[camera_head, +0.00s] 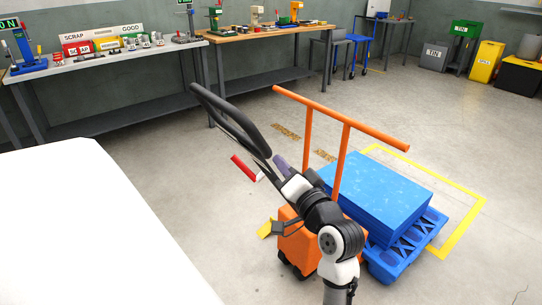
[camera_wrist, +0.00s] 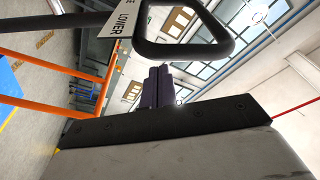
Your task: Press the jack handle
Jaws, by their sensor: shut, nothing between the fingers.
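The jack handle is a black loop (camera_head: 228,112) on the orange pallet jack (camera_head: 300,245), leaning up and left in the head view. In the wrist view the loop (camera_wrist: 185,48) crosses the top, beside a white plate (camera_wrist: 122,20) reading LOWER. My gripper (camera_head: 280,163) is just below and right of the loop's lower end in the head view. Its purple fingers (camera_wrist: 159,86) are together and empty, pointing at the loop in the wrist view. I cannot tell whether they touch it. My arm hides part of the jack and the handle's lower end.
A red lever (camera_head: 244,167) sticks out left of the handle, and a yellow piece (camera_head: 266,228) sits low on the jack. An orange rail (camera_head: 340,118) rises behind my arm. Blue sheets (camera_head: 375,190) lie on a blue pallet (camera_head: 395,262).

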